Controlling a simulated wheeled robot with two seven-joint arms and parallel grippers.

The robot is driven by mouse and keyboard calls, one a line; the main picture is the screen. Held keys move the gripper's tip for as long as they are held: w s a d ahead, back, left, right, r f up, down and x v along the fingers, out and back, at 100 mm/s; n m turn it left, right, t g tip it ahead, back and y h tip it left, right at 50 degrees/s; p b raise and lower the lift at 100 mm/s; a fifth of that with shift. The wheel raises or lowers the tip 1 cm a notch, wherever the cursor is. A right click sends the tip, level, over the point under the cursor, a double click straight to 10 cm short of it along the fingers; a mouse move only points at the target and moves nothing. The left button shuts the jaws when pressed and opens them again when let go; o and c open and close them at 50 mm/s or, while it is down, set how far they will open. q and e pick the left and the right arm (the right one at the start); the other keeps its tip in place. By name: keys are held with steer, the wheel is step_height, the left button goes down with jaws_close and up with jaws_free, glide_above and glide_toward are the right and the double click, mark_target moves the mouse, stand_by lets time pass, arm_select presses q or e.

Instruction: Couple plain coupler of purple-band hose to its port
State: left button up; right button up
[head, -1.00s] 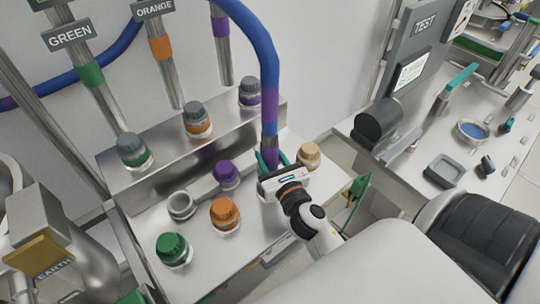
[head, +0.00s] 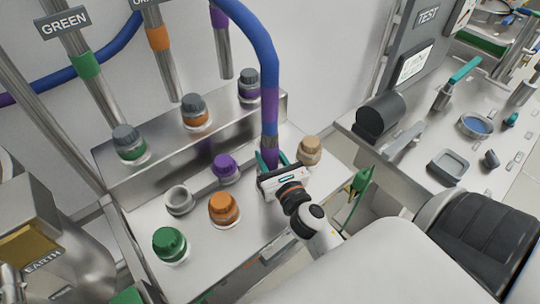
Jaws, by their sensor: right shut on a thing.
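The blue hose (head: 262,45) with a purple band (head: 270,97) comes down from above to my right gripper (head: 270,163). The gripper is shut on the hose's lower end, upright above the metal bench. The coupler at its tip is hidden behind the gripper. An open grey ring port (head: 179,200) is on the bench, left of the gripper. Beside it are a purple-capped port (head: 225,167), an orange-capped port (head: 224,208), a green-capped port (head: 170,244) and a beige-capped port (head: 311,149). My left gripper is not in view.
Behind, a raised ledge (head: 155,170) carries grey-capped fittings with green, orange and purple bands under matching pipes. A metal box marked EARTH (head: 60,225) stands at left. A second bench (head: 410,180) with a TEST panel (head: 428,20) is at right.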

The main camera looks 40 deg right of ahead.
steer(key=shift+f+b, duration=0.9)
steer(key=shift+f, duration=0.2)
stand_by(1.2)
steer(key=o, duration=1.3)
steer(key=shift+c, duration=0.2)
steer(key=shift+s, duration=0.15)
steer(key=s+a+b, duration=0.2)
steer(key=s+b, duration=0.3)
steer(key=s, duration=0.6)
steer(key=shift+s, duration=0.3)
steer(key=shift+a, duration=0.1)
